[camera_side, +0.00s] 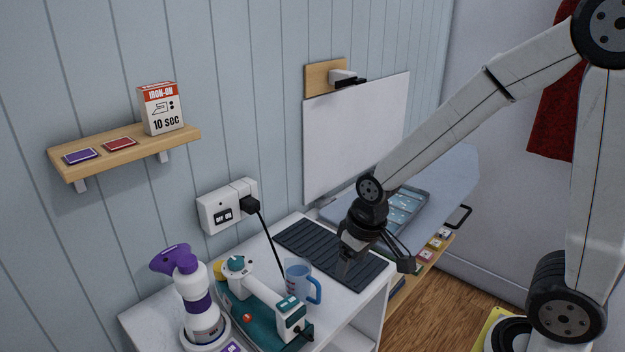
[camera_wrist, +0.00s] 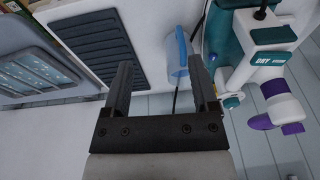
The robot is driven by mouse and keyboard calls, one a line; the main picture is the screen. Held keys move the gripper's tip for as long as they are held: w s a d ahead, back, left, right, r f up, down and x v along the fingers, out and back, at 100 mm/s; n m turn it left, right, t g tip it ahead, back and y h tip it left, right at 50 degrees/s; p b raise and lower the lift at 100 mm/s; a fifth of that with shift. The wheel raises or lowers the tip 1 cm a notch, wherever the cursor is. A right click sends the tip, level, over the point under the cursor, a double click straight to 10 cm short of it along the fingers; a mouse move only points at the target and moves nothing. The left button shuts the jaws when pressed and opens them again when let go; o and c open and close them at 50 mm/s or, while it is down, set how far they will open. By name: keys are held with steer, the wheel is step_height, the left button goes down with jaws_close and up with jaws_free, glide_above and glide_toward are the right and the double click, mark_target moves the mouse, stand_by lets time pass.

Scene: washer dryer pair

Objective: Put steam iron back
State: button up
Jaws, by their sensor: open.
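The steam iron (camera_side: 262,290), white and teal, rests on the white counter at the front, between the spray bottle and the blue cup. In the wrist view the iron (camera_wrist: 262,42) is at the upper right, partly cut off by the edge. Its teal lower part seems to sit on the counter; I cannot tell whether a separate base lies under it. A dark ribbed mat (camera_side: 320,247) lies farther back on the counter, and at upper left in the wrist view (camera_wrist: 88,38). My gripper (camera_side: 378,264) is open and empty above the mat's right end, apart from the iron.
A blue measuring cup (camera_side: 298,277) stands between iron and mat. A purple-and-white spray bottle (camera_side: 197,297) stands left of the iron. A black cord runs from the wall socket (camera_side: 222,207) down behind the cup. An ironing board (camera_side: 450,175) with a tray (camera_side: 408,212) lies right.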

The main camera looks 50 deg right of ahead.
mark_target(242, 257)
steer(key=s, duration=0.1)
steer(key=s+d+f, duration=0.1)
steer(key=s, duration=0.1)
steer(key=shift+s+d+f, duration=0.15)
steer(key=shift+s+d, duration=0.25)
steer(key=o, duration=0.3)
steer(key=w+a+m+g+y, duration=0.1)
steer(key=w+m+y, duration=0.1)
steer(key=w+m, duration=0.1)
steer(key=w+a+f+m+g+y, duration=0.1)
steer(key=w+a+m+y, duration=0.1)
steer(key=w+m, duration=0.2)
steer(key=w+a+m+g+y, duration=0.1)
steer(key=w+a+m, duration=0.1)
steer(key=w+m, duration=0.2)
steer(key=shift+w+f+y, duration=0.15)
steer(key=shift+w+y, duration=0.15)
steer(key=shift+y, duration=0.1)
steer(key=w+a+r+m+y, duration=0.25)
steer(key=w+m+y, duration=0.45)
steer(key=w, duration=0.4)
steer(key=shift+t, duration=0.4)
steer(key=shift+x, duration=4.2)
